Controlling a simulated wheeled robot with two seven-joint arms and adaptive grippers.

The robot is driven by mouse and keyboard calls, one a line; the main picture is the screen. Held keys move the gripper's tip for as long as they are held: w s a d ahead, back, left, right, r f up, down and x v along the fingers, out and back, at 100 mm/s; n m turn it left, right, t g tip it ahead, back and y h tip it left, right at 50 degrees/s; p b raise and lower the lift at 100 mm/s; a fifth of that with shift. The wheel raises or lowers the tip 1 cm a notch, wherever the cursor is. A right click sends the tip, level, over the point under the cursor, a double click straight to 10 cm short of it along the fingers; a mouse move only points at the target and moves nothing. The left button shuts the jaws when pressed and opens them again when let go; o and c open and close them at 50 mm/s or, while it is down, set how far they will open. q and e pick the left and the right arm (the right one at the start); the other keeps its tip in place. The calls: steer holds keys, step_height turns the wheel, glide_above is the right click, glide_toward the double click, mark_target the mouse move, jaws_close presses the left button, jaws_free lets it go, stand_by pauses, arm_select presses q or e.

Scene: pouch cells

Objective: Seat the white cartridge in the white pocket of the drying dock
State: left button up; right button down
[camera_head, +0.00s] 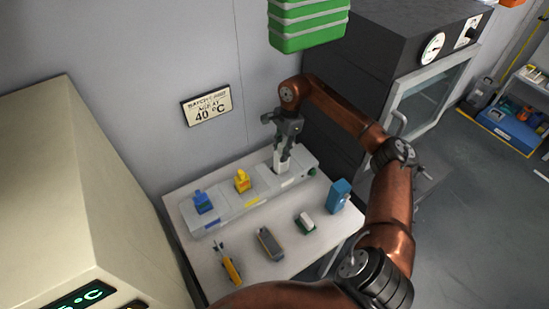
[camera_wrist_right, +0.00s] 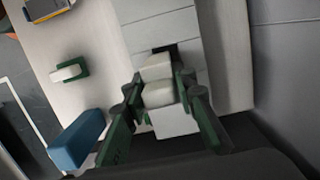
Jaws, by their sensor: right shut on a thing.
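The drying dock (camera_head: 222,217) is a long pale grey block along the back of the table. A blue cartridge (camera_head: 202,202) and a yellow cartridge (camera_head: 242,181) stand in it. My right gripper (camera_head: 283,158) points down over the dock's right part, shut on the white cartridge (camera_head: 281,168). In the right wrist view the white cartridge (camera_wrist_right: 158,94) is between the fingertips (camera_wrist_right: 157,88), at a dark pocket opening (camera_wrist_right: 164,48) in the dock (camera_wrist_right: 158,30). The fingers hide part of that pocket, and I cannot tell how deep the cartridge sits. My left gripper is out of view.
On the table (camera_head: 205,264) in front of the dock lie a yellow tool (camera_head: 230,266), a grey-brown block (camera_head: 269,243), a green-and-white block (camera_head: 305,222) and an upright blue block (camera_head: 339,196). A dark oven stands at right. A sign (camera_head: 207,105) hangs on the wall.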

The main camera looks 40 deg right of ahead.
mark_target(278, 159)
steer(key=shift+w+f, duration=0.1)
steer(key=shift+f, duration=0.35)
steer(key=f, duration=0.1)
steer(key=f+b, duration=0.1)
steer(key=w+f+b, duration=0.1)
steer(key=shift+a+f, duration=0.15)
steer(key=shift+a, duration=0.2)
steer(key=shift+w+d+f, duration=0.1)
steer(key=shift+d+f, duration=0.25)
steer(key=shift+f, duration=0.3)
steer(key=shift+a+r, duration=0.15)
steer(key=shift+r, duration=0.2)
steer(key=shift+f, duration=0.1)
steer(key=c, duration=2)
jaws_free()
steer(key=shift+f, duration=0.1)
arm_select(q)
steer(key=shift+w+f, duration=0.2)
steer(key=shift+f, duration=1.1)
arm_select(e)
steer(key=o, duration=0.4)
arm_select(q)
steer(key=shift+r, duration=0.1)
